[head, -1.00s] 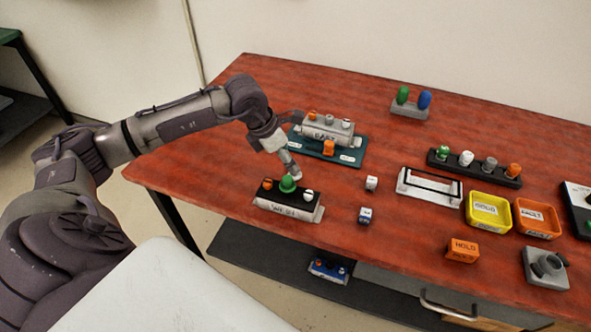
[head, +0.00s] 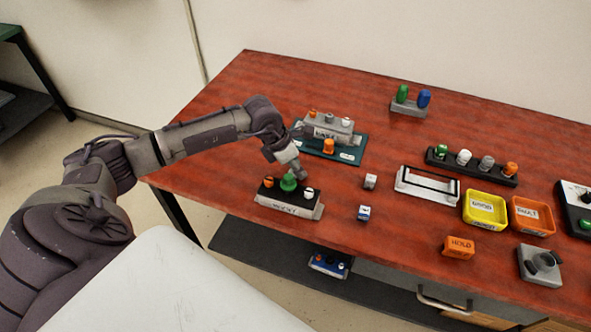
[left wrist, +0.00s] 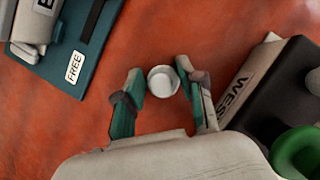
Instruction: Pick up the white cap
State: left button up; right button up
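The white cap (left wrist: 163,81) is a small round piece between the two fingers of my left gripper (left wrist: 160,77) in the left wrist view, with red tabletop around it. The fingers are apart, and a narrow gap shows beside the cap. In the head view my left gripper (head: 301,174) points down just behind the WEST unit (head: 290,211), and I cannot make out this cap there. Other white caps show on the WEST unit (head: 308,193), the EAST unit (head: 346,122) and the black rack (head: 464,157). My right gripper is not in view.
The WEST unit's green knob (head: 288,181) stands close to my left gripper. The teal mat (left wrist: 85,62) with its FREE label lies on the other side.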

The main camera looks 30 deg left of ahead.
pick_arm(q)
jog(key=shift+c, duration=1.2)
jog(key=shift+r, duration=0.1)
